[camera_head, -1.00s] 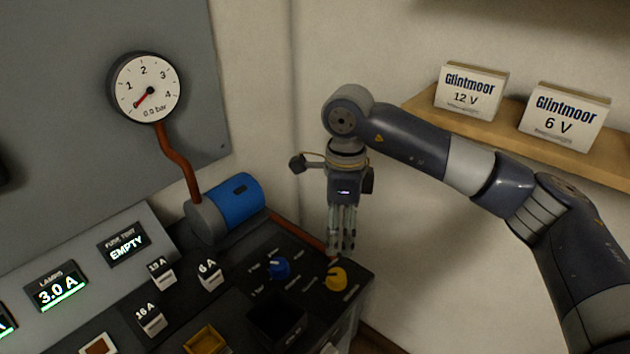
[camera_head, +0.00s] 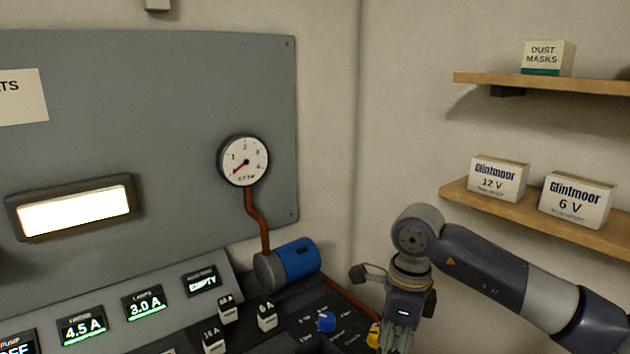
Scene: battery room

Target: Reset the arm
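My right arm comes in from the right and bends down at the wrist, with the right gripper (camera_head: 397,336) hanging over the right end of the dark console. Its fingers run down to the bottom edge of the picture and their tips are cut off, so I cannot see whether they are open or shut. A yellow knob (camera_head: 374,336) is partly behind the gripper; I cannot tell whether they touch. A blue knob (camera_head: 326,322) is to its left. My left arm and gripper are out of view.
A blue pump cylinder (camera_head: 299,259) joins a red-brown pipe (camera_head: 256,222) up to a round gauge (camera_head: 243,161). Fuse blocks (camera_head: 267,317) stand on the console. Shelves at right hold Glintmoor boxes (camera_head: 497,180) and a dust masks box (camera_head: 548,58). Bare wall lies between panel and shelves.

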